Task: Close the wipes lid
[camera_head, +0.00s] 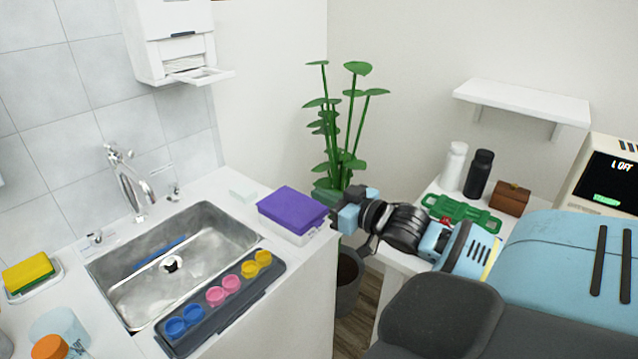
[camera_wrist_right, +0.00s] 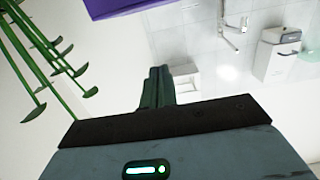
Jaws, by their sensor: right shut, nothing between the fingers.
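The wipes box (camera_head: 290,231) is white and stands at the counter's right end, beside the sink. Its purple lid (camera_head: 292,207) lies over the top, looking nearly flat; I cannot tell whether it is fully down. The lid's purple edge (camera_wrist_right: 115,7) also shows at the top of the right wrist view. My right gripper (camera_head: 338,212) is just right of the box, at about lid height, shut and empty. Its closed fingers (camera_wrist_right: 157,88) show in the wrist view, apart from the lid in the picture. My left gripper is out of view.
A steel sink (camera_head: 215,228) and a dark tray (camera_head: 238,296) with contact-lens cases lie left of the box. A potted plant (camera_head: 338,130) stands behind my right gripper. A side table (camera_head: 400,262) with bottles and a green tray (camera_head: 462,212) is at right.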

